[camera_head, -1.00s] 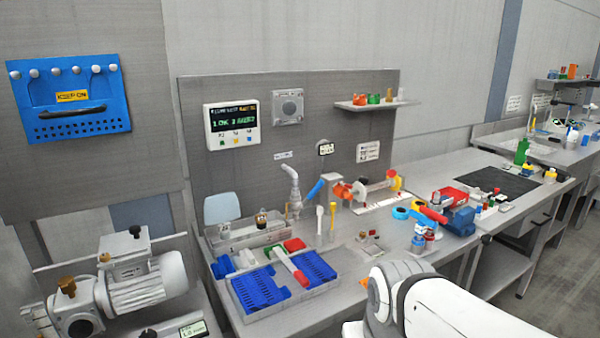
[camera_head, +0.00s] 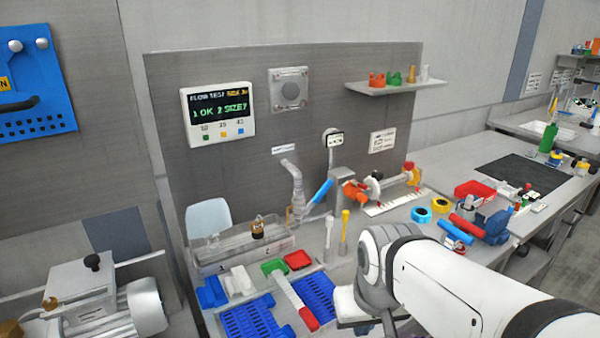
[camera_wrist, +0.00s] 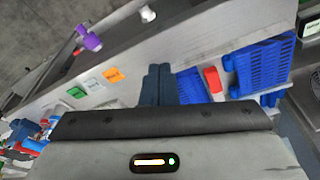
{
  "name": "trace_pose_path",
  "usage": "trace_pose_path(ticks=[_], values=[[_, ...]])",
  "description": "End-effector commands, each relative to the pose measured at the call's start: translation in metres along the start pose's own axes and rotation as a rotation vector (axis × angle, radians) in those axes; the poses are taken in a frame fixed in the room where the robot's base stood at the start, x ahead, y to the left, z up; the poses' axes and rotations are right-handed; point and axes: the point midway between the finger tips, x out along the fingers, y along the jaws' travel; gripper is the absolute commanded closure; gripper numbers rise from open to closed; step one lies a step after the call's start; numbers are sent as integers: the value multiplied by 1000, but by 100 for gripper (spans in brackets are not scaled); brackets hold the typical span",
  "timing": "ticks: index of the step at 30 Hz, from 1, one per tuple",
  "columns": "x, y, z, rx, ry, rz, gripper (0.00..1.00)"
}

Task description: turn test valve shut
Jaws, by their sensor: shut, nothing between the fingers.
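What looks like the test valve is a blue lever (camera_head: 320,192) on the pipework at the back of the bench. It slants up to the right, beside a grey upright spout (camera_head: 294,185). My arm reaches in from the lower right in the head view, and its fingers are hidden there. In the wrist view my gripper (camera_wrist: 157,72) shows two dark fingers pressed together with nothing between them. It is over the bench's front part, apart from the lever. The lever does not show in the wrist view.
A display (camera_head: 218,116) hangs on the back panel. Blue racks (camera_head: 252,320), a red-ended tool (camera_head: 295,303) and a clear trough (camera_head: 240,243) stand before the pipework. Blue and yellow tape rolls (camera_head: 441,206) lie right.

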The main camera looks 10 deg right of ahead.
Motion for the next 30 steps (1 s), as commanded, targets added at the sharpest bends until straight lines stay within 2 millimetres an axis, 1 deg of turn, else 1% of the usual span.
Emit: trace_pose_path(ticks=[2,5,8,9,11,12,14,15,17,18,21,24,25,27,30], values=[[-7,0,-12,-10,4,3,100],[-22,-3,-43,-48,14,9,100],[-42,-3,-92,-90,29,26,100],[-50,-4,-115,-110,36,34,100],[-61,-5,-150,-140,48,47,100],[-67,-6,-172,-160,57,55,100],[-75,-8,-206,-190,69,69,100],[-79,-11,-228,-209,76,77,100],[-84,-14,-260,-239,88,91,100],[-86,-16,-280,-257,96,99,100],[-90,-22,-324,-296,113,120,100],[-90,-28,-357,-327,128,136,100],[-90,-29,-364,-335,131,140,100],[-89,-31,-378,-347,139,148,100],[-88,-33,-389,-358,144,154,100]])
